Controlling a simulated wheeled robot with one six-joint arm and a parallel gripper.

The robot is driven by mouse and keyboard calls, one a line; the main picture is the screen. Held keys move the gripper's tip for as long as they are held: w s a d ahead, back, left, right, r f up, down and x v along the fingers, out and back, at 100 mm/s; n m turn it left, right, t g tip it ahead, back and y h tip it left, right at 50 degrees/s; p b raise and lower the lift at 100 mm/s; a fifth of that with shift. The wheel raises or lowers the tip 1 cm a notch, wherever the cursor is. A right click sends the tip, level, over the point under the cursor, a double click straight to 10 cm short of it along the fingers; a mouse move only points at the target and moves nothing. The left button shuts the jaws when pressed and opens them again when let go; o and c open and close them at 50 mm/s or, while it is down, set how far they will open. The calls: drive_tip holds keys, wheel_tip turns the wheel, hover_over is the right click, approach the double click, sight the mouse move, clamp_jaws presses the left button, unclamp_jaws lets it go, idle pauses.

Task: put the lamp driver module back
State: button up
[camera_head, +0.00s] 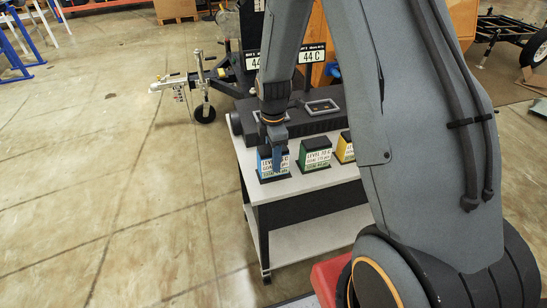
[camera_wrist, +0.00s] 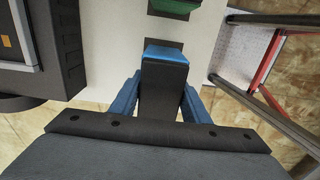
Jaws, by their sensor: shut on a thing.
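A blue module (camera_head: 266,168) with a white label is at the near left corner of the white cart top (camera_head: 300,183). My gripper (camera_head: 277,153) comes down from above and is shut on it. In the wrist view the module's dark body and blue end (camera_wrist: 165,54) are between my gripper's two blue fingers (camera_wrist: 160,103). The module looks upright; I cannot tell whether its base touches the cart top. A green module (camera_head: 315,153) and a yellow module (camera_head: 345,147) stand to its right. No label visibly names a lamp driver.
A long dark housing (camera_head: 315,122) with framed openings on top lies behind the modules. A trailer hitch with a jack wheel (camera_head: 205,113) is at the back left. The floor left of the cart is clear.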

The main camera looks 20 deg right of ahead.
drive_tip(key=shift+f, duration=0.45)
drive_tip(key=shift+f, duration=0.15)
drive_tip(key=o, duration=1.5)
wheel_tip(320, 180, up, 12)
drive_tip(key=b, duration=0.3)
drive_tip(key=shift+s+r+m, duration=0.2)
drive_tip(key=shift+s+m, duration=0.1)
drive_tip(key=s+r+m+t, duration=0.1)
drive_tip(key=s+m, duration=1.5)
drive_tip(key=m, duration=0.1)
drive_tip(key=shift+s+r, duration=0.15)
drive_tip(key=shift+s, duration=0.2)
